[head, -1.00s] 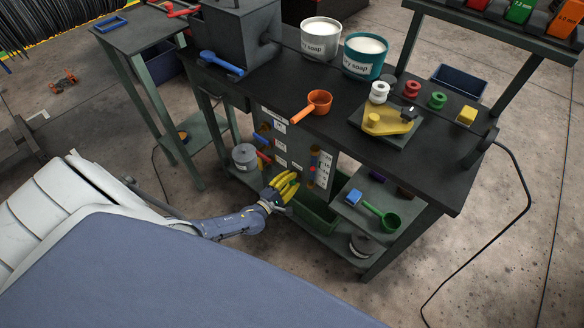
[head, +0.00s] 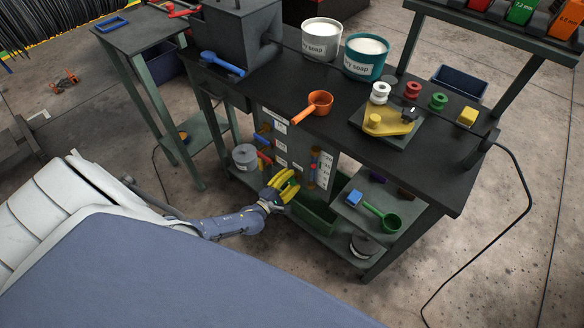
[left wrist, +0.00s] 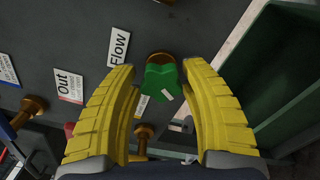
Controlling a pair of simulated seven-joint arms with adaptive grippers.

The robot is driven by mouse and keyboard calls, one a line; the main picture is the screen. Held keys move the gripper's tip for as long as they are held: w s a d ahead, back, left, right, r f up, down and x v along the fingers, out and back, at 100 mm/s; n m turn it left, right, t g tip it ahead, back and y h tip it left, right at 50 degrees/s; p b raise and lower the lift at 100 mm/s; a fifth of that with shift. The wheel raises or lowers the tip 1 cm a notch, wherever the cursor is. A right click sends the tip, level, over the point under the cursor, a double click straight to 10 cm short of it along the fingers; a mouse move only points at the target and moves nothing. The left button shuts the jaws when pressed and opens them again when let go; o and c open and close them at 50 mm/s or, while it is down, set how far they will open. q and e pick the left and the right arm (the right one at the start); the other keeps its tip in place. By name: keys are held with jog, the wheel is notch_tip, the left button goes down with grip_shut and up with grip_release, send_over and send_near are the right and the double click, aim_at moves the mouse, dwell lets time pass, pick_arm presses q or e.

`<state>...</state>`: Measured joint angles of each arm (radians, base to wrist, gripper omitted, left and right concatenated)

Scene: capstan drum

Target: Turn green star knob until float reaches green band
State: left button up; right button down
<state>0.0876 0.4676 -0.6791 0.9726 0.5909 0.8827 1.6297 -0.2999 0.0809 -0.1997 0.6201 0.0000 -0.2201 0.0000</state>
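The green star knob (left wrist: 163,82) sits on a brass stem on the grey panel, near the "Flow" label (left wrist: 118,48) in the left wrist view. My left gripper (left wrist: 160,72) has its two yellow fingers spread, one on each side of the knob. In the head view my left gripper (head: 287,180) is at the lower part of the panel and mostly hides the knob. The flow gauge (head: 314,166) stands beside a white scale card (head: 325,170). Its float and green band are too small to tell. My right gripper is not in view.
The panel (head: 285,140) hangs under the black bench top (head: 340,128) and carries other valve handles and labels. A green bin (head: 318,213) lies below and right of my left gripper.

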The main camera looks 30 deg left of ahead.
pick_arm(q)
jog(key=shift+o, duration=1.3)
jog(key=shift+d, duration=0.15)
jog(key=s+a, duration=0.1)
jog(key=s, duration=1.1)
jog(key=shift+a, duration=0.25)
